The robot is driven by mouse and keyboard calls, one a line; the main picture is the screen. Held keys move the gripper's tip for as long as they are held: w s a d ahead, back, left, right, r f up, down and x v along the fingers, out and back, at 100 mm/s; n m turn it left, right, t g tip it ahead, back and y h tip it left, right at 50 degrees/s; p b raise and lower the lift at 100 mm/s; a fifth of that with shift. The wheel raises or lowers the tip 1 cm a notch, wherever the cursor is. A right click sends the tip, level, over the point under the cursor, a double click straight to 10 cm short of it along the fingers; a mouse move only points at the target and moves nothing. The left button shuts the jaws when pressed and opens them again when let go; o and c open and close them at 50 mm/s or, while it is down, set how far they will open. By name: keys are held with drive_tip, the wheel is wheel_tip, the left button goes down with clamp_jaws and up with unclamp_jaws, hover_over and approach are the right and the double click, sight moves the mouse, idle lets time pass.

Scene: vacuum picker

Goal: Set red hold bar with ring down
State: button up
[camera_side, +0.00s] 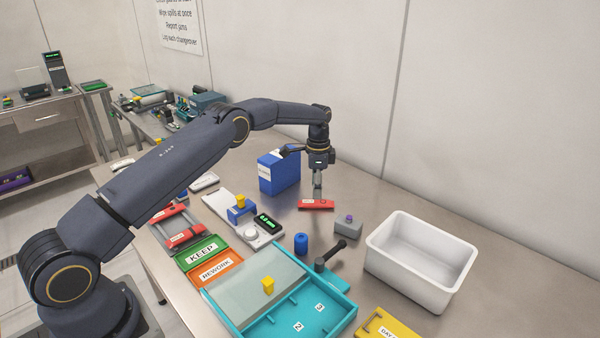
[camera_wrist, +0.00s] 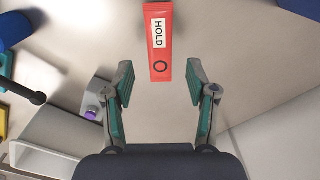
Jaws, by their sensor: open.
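The red hold bar (camera_side: 317,204) lies on the steel table below my gripper in the side view. In the wrist view the red bar (camera_wrist: 159,42) shows a white HOLD label and a dark ring mark near its lower end. My gripper (camera_wrist: 158,86) is open, with its two teal-padded fingers wide apart. The bar's lower end reaches between the fingertips, with clear gaps on both sides. In the side view my gripper (camera_side: 318,194) is right above the bar, and I cannot tell the exact height of the fingertips there.
A blue box (camera_side: 279,172) stands just behind left. A grey block with a purple button (camera_side: 348,226) and a white bin (camera_side: 421,262) stand to the right. A blue cylinder (camera_side: 301,243), a black-handled lever (camera_side: 330,255) and a teal tray (camera_side: 338,313) are in front.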

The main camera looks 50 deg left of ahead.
wheel_tip(320, 180, up, 7)
wheel_tip(320, 180, up, 13)
drive_tip(key=n+t, duration=0.1)
drive_tip(key=n, duration=0.1)
hover_over(316, 201)
drive_tip(key=s+d, duration=0.3)
drive_tip(key=s, duration=0.3)
drive_tip(key=s+d+r+n+t, duration=0.25)
drive_tip(key=s+r, duration=0.55)
drive_tip(key=s, duration=0.4)
drive_tip(key=s+d+f+n+t, duration=0.1)
drive_tip(key=s+f+n, duration=0.1)
drive_tip(key=s, duration=0.8)
drive_tip(key=s+d+f+n+t, duration=0.1)
drive_tip(key=s+f+n, duration=0.1)
drive_tip(key=s, duration=0.9)
drive_tip(key=shift+s+d+f, duration=0.15)
drive_tip(key=shift+s+f, duration=0.1)
drive_tip(key=shift+f, duration=0.25)
